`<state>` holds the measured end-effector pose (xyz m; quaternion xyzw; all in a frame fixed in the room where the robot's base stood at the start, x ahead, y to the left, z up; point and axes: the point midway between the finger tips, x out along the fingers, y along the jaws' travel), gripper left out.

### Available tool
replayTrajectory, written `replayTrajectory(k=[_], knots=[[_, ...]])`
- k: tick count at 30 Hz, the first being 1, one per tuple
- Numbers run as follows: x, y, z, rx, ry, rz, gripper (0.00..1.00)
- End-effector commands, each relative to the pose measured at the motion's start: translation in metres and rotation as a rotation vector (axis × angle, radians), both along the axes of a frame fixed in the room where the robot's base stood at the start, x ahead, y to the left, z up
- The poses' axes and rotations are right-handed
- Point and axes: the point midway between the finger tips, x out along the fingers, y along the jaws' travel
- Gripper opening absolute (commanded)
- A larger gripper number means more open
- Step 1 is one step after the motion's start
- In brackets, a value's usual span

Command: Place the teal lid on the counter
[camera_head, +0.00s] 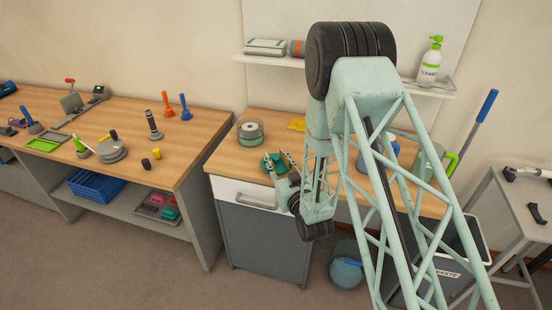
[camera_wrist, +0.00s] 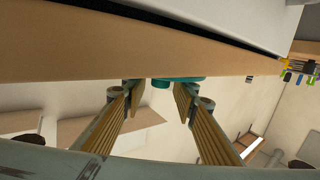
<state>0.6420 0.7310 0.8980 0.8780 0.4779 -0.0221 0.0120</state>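The teal lid (camera_head: 274,162) is at the front left of the wooden counter (camera_head: 225,157), close to its front edge. My gripper (camera_head: 281,167) is at the lid, with its fingers partly covering it. In the wrist view the fingers of my gripper (camera_wrist: 160,91) stand apart with a clear gap. The lid (camera_wrist: 186,79) shows beyond the fingertips, with a small teal knob between them. I see no finger closed on it. I cannot tell whether the lid rests flat on the counter.
A wooden workbench (camera_head: 190,135) with tools is at left, across a gap. A shelf (camera_head: 270,60) hangs above. A waste bin (camera_head: 455,270) is at right.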

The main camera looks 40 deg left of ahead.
Motion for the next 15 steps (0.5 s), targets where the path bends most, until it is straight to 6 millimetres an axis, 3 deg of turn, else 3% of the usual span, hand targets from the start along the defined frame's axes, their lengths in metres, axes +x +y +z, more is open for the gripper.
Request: replayTrajectory(k=[15], knots=[[-0.036,-0.057,0.003,-0.002,0.002,-0.001,0.27]])
